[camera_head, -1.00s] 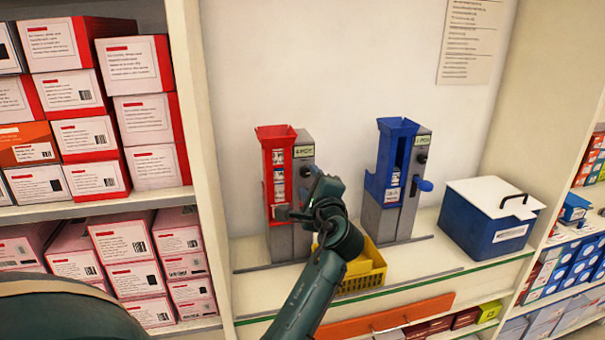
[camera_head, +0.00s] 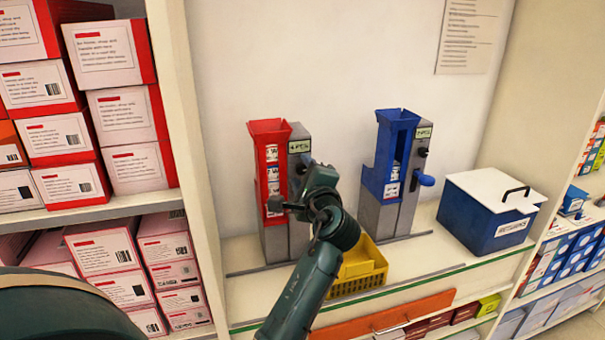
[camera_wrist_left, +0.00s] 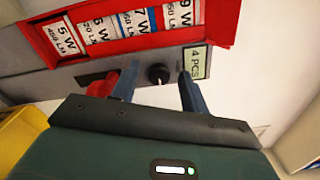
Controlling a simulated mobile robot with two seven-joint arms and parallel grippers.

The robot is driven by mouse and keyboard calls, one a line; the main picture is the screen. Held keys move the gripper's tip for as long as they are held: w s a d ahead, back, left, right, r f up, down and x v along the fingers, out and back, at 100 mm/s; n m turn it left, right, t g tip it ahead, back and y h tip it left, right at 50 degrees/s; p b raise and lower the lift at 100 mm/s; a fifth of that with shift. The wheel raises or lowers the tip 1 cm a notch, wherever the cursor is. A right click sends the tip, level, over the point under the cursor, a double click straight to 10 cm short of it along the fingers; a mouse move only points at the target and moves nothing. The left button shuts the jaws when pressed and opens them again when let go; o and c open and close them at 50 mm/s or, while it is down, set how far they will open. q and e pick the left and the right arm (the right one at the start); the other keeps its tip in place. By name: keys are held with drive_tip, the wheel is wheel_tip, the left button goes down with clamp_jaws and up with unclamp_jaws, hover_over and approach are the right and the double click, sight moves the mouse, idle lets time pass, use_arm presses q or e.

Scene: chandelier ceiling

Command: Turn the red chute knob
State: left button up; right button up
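The red chute (camera_head: 268,165) stands on the shelf on a grey body. The wrist view shows its red front (camera_wrist_left: 60,45) with white labels, a black round knob (camera_wrist_left: 158,73) and a "4 PCS" label. A red handle (camera_wrist_left: 102,86) shows beside the left-hand finger. My left gripper (camera_head: 292,188) is in front of the grey body and partly hides it. In the wrist view the left gripper (camera_wrist_left: 158,90) is open, its two blue-grey fingers apart, with the black knob showing between their tips. I cannot tell whether they touch it. My right gripper is not in view.
A yellow bin (camera_head: 362,265) sits just below and right of the left gripper. A blue chute (camera_head: 390,160) with a blue handle (camera_head: 427,180) stands to the right, then a blue box with a white lid (camera_head: 487,215). Stacked cartons (camera_head: 65,130) and a shelf upright are at left.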

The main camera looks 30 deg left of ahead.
use_arm(q)
drive_tip(key=c, duration=0.9)
drive_tip(key=shift+c, duration=0.2)
